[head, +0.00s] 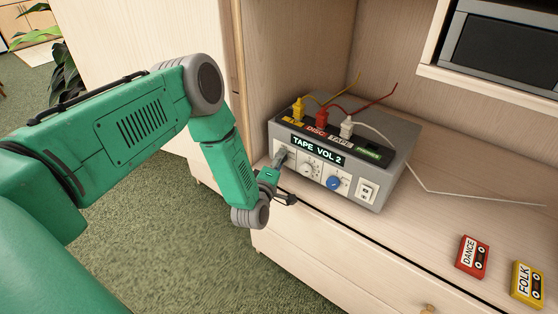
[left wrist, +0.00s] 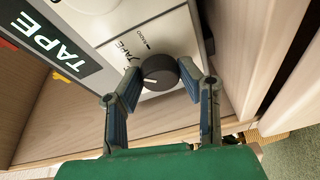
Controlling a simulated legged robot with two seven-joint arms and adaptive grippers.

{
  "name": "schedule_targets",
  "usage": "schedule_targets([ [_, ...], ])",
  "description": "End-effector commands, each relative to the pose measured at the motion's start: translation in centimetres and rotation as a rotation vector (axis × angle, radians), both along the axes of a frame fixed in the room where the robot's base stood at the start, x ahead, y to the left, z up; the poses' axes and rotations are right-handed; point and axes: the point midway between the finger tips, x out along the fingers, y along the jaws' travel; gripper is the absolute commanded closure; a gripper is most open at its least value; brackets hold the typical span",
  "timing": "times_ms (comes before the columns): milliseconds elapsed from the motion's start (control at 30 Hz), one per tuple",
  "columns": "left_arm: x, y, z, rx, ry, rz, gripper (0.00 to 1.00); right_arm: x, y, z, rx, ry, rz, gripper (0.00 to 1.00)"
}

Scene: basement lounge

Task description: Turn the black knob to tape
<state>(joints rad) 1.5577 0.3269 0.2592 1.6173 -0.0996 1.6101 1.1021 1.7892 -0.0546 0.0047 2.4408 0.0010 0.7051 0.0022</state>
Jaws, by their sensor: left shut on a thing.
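The grey switch box (head: 395,165) stands on the wooden cabinet top, with a display reading "TAPE VOL 2" (head: 317,151). The black knob (left wrist: 160,72) is at the left end of its front panel. In the left wrist view a pale mark on the knob points left, and small printed labels lie above it. My left gripper (head: 281,158) is shut on the black knob, one finger on each side. My right gripper is not in view.
A pale knob (head: 309,169), a blue knob (head: 334,183) and a white switch (head: 367,193) share the panel. Yellow, red and white plugs (head: 346,129) stand on top with cables. A red DANCE cassette (head: 472,257) and yellow FOLK cassette (head: 527,285) lie at right.

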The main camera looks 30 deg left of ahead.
Motion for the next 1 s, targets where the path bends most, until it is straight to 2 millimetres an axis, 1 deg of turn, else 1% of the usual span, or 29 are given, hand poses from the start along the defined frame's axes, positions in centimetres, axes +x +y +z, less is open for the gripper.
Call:
schedule_targets([
  [33,-0.3,-0.6,-0.7,-0.006,0.018,-0.013,0.96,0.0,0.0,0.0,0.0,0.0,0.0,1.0],
  [167,-0.3,-0.6,-0.7,-0.006,0.018,-0.013,0.96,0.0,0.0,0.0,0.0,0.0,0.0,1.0],
  [200,-0.3,-0.6,-0.7,-0.006,0.019,-0.013,0.57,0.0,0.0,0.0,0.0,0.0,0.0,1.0],
  [233,-0.3,-0.6,-0.7,-0.006,0.018,-0.012,0.48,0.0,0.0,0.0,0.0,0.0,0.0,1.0],
  [533,-0.3,-0.2,-0.3,-0.006,0.007,-0.005,0.48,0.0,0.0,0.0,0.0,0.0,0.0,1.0],
  [667,-1.0,-0.3,-0.3,-0.005,0.008,-0.004,0.48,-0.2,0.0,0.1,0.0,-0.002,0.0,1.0],
  [767,-2.4,-0.6,-0.3,-0.005,0.01,-0.005,0.48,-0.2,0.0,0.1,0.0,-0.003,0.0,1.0],
  [1000,-7.5,-1.9,-0.4,-0.007,0.013,-0.006,0.48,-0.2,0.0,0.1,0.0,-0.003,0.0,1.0],
])
